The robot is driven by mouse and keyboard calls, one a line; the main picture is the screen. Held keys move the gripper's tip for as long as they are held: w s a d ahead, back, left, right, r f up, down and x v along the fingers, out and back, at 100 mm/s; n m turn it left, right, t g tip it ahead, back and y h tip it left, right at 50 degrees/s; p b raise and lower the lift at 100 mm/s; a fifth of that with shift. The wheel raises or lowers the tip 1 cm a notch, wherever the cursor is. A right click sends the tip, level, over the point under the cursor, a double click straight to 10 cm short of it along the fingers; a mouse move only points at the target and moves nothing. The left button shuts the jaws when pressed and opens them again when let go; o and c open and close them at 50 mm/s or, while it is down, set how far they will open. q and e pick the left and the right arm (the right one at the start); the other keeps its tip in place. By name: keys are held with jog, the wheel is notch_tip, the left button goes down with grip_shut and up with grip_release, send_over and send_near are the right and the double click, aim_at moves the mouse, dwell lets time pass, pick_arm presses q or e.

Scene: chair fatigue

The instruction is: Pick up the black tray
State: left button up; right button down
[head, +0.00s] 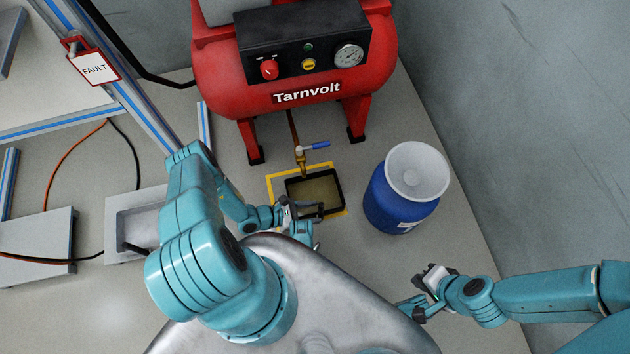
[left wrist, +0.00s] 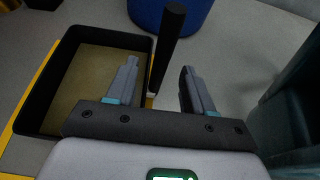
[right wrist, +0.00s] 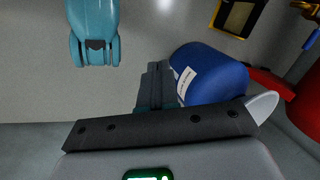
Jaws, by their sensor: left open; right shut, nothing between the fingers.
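The black tray (head: 341,186) lies on the floor inside a yellow outline, below the compressor's drain valve. Its inside is brownish. It also shows in the left wrist view (left wrist: 38,70) and at the top of the right wrist view (right wrist: 219,15). A black bar-like handle (left wrist: 170,45) at the tray's side rises between the spread fingers of my left gripper (left wrist: 158,82). The fingers are apart, one on each side of the bar. In the head view my left gripper (head: 303,213) covers the tray's near edge. My right gripper (head: 416,308) is shut and empty, away from the tray.
A blue drum (head: 394,202) with a white funnel (head: 413,168) stands right of the tray. The red compressor (head: 300,85) stands behind, with a brass valve (head: 300,158) and blue lever (head: 318,145) above the tray. A grey wall rises at the right. Cables lie on the left.

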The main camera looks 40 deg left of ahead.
pick_arm(q)
jog(key=b+x, duration=0.2)
jog(key=x, duration=0.2)
jog(key=shift+w+d, duration=0.2)
jog(key=shift+w, duration=0.05)
jog(key=shift+w+d, duration=0.25)
jog(key=shift+w, duration=0.05)
pick_arm(e)
jog(key=shift+w+d+f+t, duration=0.1)
jog(key=shift+w+f+t, duration=0.05)
jog(key=shift+w+f, duration=0.35)
jog(key=shift+w+d+f+t, duration=0.15)
jog(key=shift+w+f, duration=0.1)
jog(key=shift+f, duration=0.3)
pick_arm(q)
grip_shut()
